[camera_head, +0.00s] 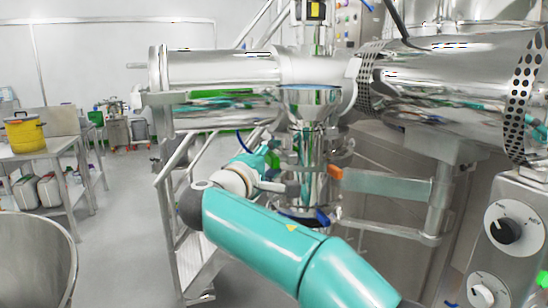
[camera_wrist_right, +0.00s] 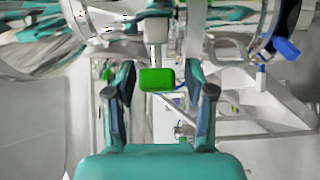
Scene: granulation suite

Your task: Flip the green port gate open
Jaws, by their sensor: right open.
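The green port gate handle (camera_wrist_right: 157,79) is a small green block on a pale stem, seen near the middle of the right wrist view. It also shows as a small green patch (camera_head: 275,158) on the steel port column in the head view. My right gripper (camera_wrist_right: 160,70) is open, with one dark finger on each side of the green block and visible gaps to it. Whether the block lies between the fingertips or beyond them I cannot tell. In the head view, my teal right arm partly hides the column. My left gripper is not in view.
An orange handle (camera_head: 335,173) and a blue part (camera_head: 322,217) sit on the same column, close to my right arm. A steel stair frame (camera_head: 172,215) stands to the left. A control panel with a black knob (camera_head: 507,230) is at the right.

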